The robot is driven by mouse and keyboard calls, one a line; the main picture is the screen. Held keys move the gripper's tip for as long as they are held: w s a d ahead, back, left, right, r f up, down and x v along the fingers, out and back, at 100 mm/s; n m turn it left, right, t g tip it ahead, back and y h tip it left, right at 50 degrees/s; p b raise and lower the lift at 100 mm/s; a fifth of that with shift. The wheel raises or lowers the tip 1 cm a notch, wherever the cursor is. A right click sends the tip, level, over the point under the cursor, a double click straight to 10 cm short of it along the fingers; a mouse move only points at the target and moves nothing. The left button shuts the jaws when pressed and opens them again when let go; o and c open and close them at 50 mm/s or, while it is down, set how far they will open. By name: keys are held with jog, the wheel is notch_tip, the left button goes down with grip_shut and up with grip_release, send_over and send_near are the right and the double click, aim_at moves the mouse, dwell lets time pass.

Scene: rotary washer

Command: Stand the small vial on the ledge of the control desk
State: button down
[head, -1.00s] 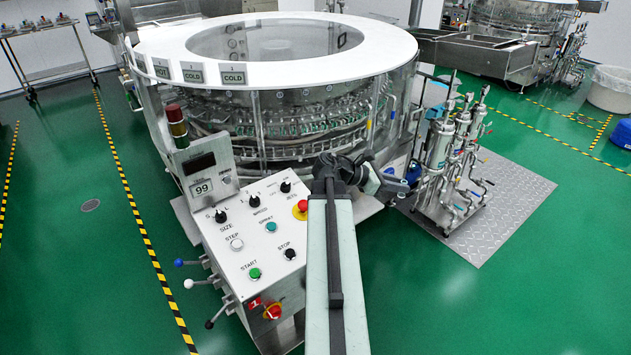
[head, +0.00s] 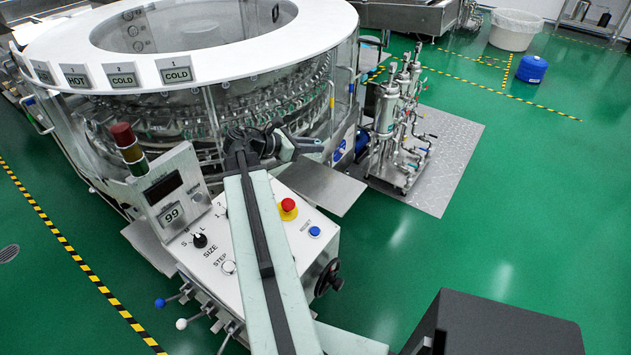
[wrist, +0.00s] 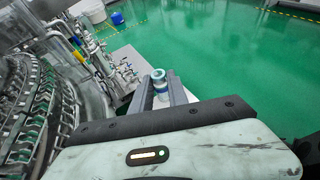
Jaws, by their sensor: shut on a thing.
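The small vial (wrist: 160,82) is between the fingers of my gripper (wrist: 160,95) in the wrist view, with its round bluish-white top facing the camera. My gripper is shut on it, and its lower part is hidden. In the head view my gripper (head: 306,146) is held out beyond the control desk, in front of the big round washer. The vial is too small there to make out clearly. The control desk (head: 195,262) has a sloped white panel with knobs and a red stop button (head: 288,205). My arm crosses the panel and hides part of it. I cannot make out its ledge clearly.
The round washer (head: 270,62) with its white top stands behind the desk. A pump skid (head: 400,125) stands on a metal floor plate (head: 450,165) to the right. A black handwheel (head: 328,278) sticks out from the desk's right side. A dark box (head: 500,325) is at the lower right.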

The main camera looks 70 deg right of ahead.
jog(key=shift+n+t+h, duration=0.7)
jog(key=shift+n+t, duration=0.1)
jog(key=shift+n, duration=0.1)
jog(key=d+f+b, duration=0.2)
jog(key=f+b, duration=0.3)
jog(key=d+f+b, duration=0.2)
jog(key=f+b, duration=0.4)
jog(key=d+f+b, duration=0.2)
jog(key=f+b, duration=0.3)
jog(key=f, duration=0.1)
jog(key=shift+w+d+f+b, duration=0.1)
jog(key=shift+w+d+b, duration=0.05)
jog(key=shift+w+b, duration=0.25)
jog(key=shift+r+p, duration=0.25)
jog(key=shift+p, duration=0.05)
jog(key=shift+f, duration=0.15)
jog(key=c, duration=1.3)
grip_release()
